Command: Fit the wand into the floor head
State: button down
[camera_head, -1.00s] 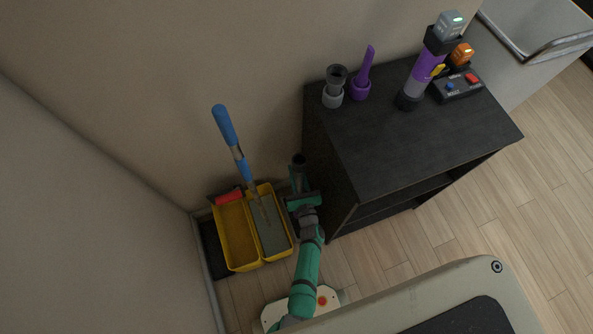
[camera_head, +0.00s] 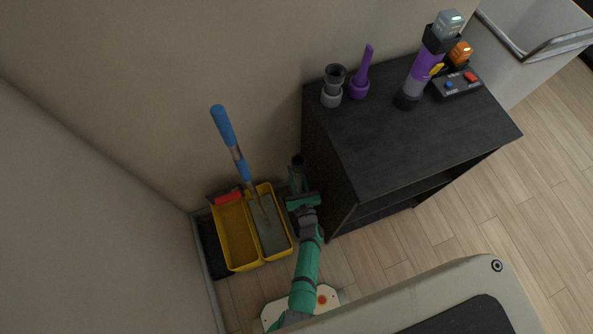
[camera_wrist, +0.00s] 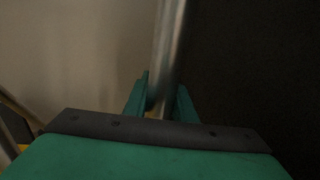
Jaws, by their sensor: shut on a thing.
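My gripper (camera_head: 297,181) is low in the narrow gap between the yellow bucket and the black cabinet. In the wrist view its green fingers (camera_wrist: 160,98) are shut on the wand (camera_wrist: 168,45), a shiny metal tube that runs up out of the picture. In the head view the wand's dark round upper end (camera_head: 298,160) shows just beyond the fingers. The wand's lower end is hidden by my gripper and arm. I cannot make out the floor head; the dark area beneath my gripper is too shadowed to tell.
The black cabinet (camera_head: 400,140) stands close on the right. On it are a grey nozzle (camera_head: 332,88), a purple nozzle (camera_head: 361,75), a purple-grey vacuum body (camera_head: 424,65) and a button box (camera_head: 457,84). A yellow bucket (camera_head: 238,248) with a blue-handled tool (camera_head: 225,125) stands left.

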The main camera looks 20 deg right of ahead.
aim_at(298, 191)
jog(key=shift+s+a+f, duration=0.1)
jog(key=shift+f, duration=1.35)
jog(key=shift+f, duration=0.1)
dwell(0.4)
jog(key=shift+f, duration=2.2)
jog(key=shift+f, duration=0.3)
